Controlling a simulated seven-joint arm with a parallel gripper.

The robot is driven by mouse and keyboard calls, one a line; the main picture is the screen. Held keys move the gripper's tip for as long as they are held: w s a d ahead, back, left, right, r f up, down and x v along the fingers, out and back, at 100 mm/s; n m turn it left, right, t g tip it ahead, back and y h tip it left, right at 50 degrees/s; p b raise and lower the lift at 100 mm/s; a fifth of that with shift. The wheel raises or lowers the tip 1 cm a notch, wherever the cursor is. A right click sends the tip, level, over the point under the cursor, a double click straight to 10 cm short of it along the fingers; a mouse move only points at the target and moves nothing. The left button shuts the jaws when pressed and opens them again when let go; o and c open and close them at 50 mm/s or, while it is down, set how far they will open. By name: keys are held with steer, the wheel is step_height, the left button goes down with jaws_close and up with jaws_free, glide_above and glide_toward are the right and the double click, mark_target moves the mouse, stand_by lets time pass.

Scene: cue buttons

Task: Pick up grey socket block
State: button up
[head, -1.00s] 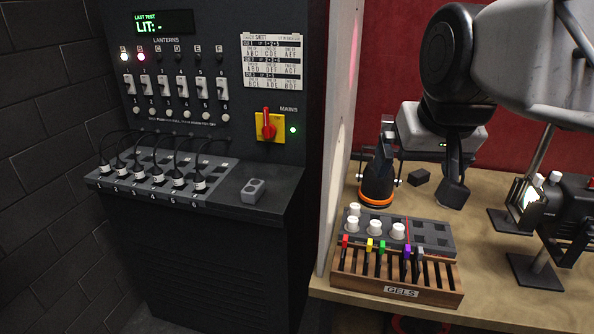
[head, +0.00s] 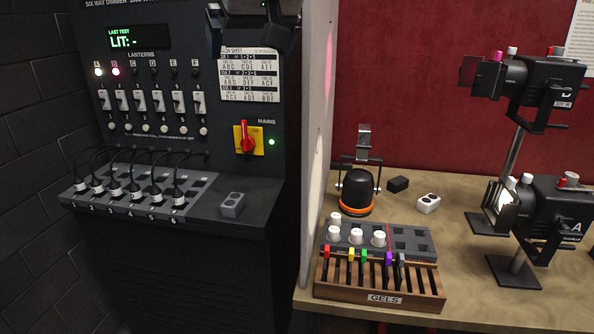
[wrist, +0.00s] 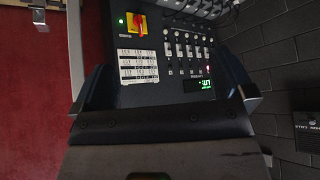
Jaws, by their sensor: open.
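The grey socket block (head: 232,205), with two dark sockets on top, sits on the ledge of the black dimmer cabinet, right of the row of plugs. My gripper (head: 246,38) is at the top of the head view, in front of the cabinet's upper panel and well above the block. It is open and empty. In the wrist view my gripper (wrist: 168,92) has its fingers wide apart, facing the cabinet panel; the block is not visible there.
Several cabled plugs (head: 134,192) stand left of the block. A pale partition (head: 316,150) rises right of the cabinet. On the table are a white two-hole block (head: 428,203), a black block (head: 398,184), a gel rack (head: 380,290) and lanterns (head: 548,220).

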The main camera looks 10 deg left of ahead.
steer(key=w+a+f+n+g+h, duration=0.1)
steer(key=w+a+f+n, duration=0.1)
steer(key=w+a+f, duration=0.4)
steer(key=n+g+h, duration=0.4)
steer(key=n, duration=0.4)
glide_above(233, 199)
steer(key=f, duration=3.5)
steer(key=shift+s+f, duration=0.25)
steer(key=shift+s, duration=0.05)
steer(key=shift+w+a+f, duration=0.15)
steer(key=shift+f, duration=0.2)
steer(key=shift+f, duration=1.35)
steer(key=shift+f, duration=2.55)
